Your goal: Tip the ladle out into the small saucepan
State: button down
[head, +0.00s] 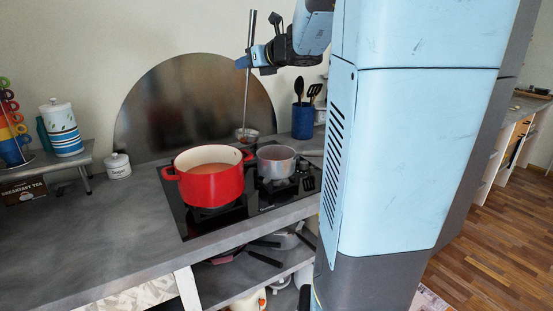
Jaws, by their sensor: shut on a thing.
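My gripper (249,58) is shut on the long thin handle of the ladle (247,95), high above the hob. The ladle hangs nearly upright. Its bowl (246,134) is low, behind the gap between the red pot and the small saucepan. I cannot see what is in the bowl. The small saucepan (277,165) is grey outside with a pinkish inside and stands on the hob, right of the red pot. Its handle points right, partly behind my body. The red pot (212,185) holds an orange-brown liquid.
The black hob (248,205) is set in a grey counter (110,230). A blue utensil holder (302,121) stands behind the saucepan. A white lidded jar (117,166) and a shelf with a striped canister (62,130) are at left. The counter's front left is clear.

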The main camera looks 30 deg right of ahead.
jog(key=w+a+r+n+h+b, duration=0.1)
jog(key=a+r, duration=0.4)
jog(key=shift+w+a+r+g+b, duration=0.2)
jog(key=shift+g+b, duration=0.2)
dwell(0.5)
dwell(0.4)
